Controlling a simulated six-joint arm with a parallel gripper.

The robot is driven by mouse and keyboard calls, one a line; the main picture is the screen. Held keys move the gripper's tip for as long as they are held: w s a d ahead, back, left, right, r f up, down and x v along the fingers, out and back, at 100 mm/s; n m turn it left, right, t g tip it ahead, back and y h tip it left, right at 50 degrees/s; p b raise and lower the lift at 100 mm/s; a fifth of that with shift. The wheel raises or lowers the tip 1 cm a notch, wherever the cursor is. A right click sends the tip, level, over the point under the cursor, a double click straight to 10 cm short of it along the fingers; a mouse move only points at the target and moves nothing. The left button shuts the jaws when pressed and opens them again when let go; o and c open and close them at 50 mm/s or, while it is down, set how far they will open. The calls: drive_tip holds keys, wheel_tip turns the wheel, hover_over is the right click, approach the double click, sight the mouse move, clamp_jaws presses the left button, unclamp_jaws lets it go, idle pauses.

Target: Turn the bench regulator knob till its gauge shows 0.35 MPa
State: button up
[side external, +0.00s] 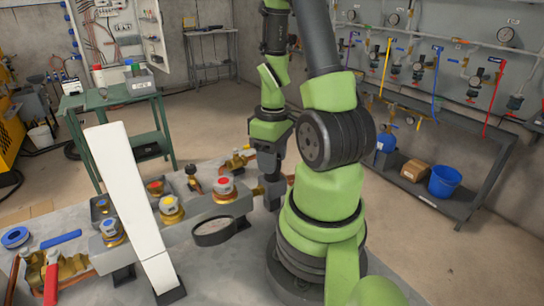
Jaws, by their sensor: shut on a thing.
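My gripper (271,193) points down at the right end of the brass and grey fittings on the bench, partly behind my own arm. Its jaws are shut on what seems to be the regulator knob, which the fingers hide. A round dark-rimmed gauge (213,231) lies just left of the gripper, in front of the grey manifold block. Its face is seen at a steep slant, so neither needle nor figures can be read.
A tall white slanted piece (126,190) rises at the bench's left. Bare bench (225,275) shows in front.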

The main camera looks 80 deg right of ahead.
drive_tip(key=shift+m, duration=1)
drive_tip(key=o, duration=0.9)
wheel_tip(320, 180, up, 10)
drive_tip(key=shift+s+d, duration=0.1)
drive_tip(key=shift+d, duration=0.05)
